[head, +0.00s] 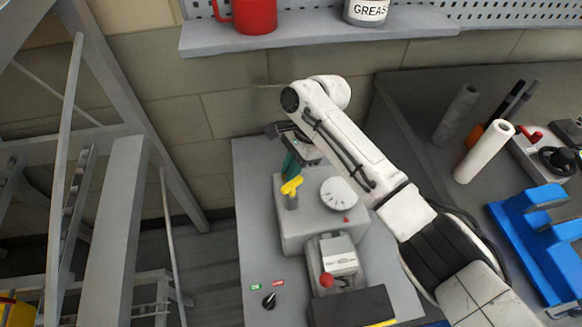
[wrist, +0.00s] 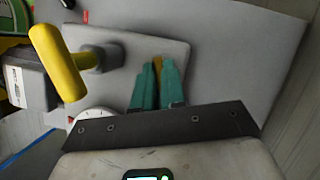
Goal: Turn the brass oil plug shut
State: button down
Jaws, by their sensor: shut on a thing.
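My gripper (head: 291,166) reaches down at the far side of a grey housing (head: 292,236) on the grey bench. In the wrist view its two teal fingers (wrist: 157,72) are shut on the brass oil plug (wrist: 157,66). Only a narrow brass-yellow part of the plug shows between the fingers. The fingers and arm hide the plug in the head view. How far the plug is turned cannot be told.
A yellow T-handle (head: 291,186) stands on the housing close to my fingers, and looms large in the wrist view (wrist: 55,62). A white dial (head: 338,193) and a red-knobbed lever (head: 327,280) are nearby. A shelf (head: 320,33) hangs behind.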

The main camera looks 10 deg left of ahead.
jog(key=shift+r, duration=0.1)
jog(key=m+p, duration=0.1)
jog(key=p, duration=0.2)
jog(key=shift+w+a+r+p, duration=0.1)
jog(key=shift+r+p, duration=0.3)
jog(key=m+p, duration=0.1)
jog(key=p, duration=0.3)
jog(key=shift+f+m+t+y, duration=0.1)
jog(key=shift+m+t+y, duration=0.2)
jog(key=shift+m+t, duration=0.1)
jog(key=shift+f+m+t+p, duration=0.15)
jog(key=shift+m+t+p, duration=0.15)
jog(key=shift+m+p, duration=0.6)
jog(key=shift+f, duration=0.1)
jog(key=c, duration=1.2)
grip_release()
jog(key=shift+f, duration=0.15)
jog(key=shift+d, duration=0.2)
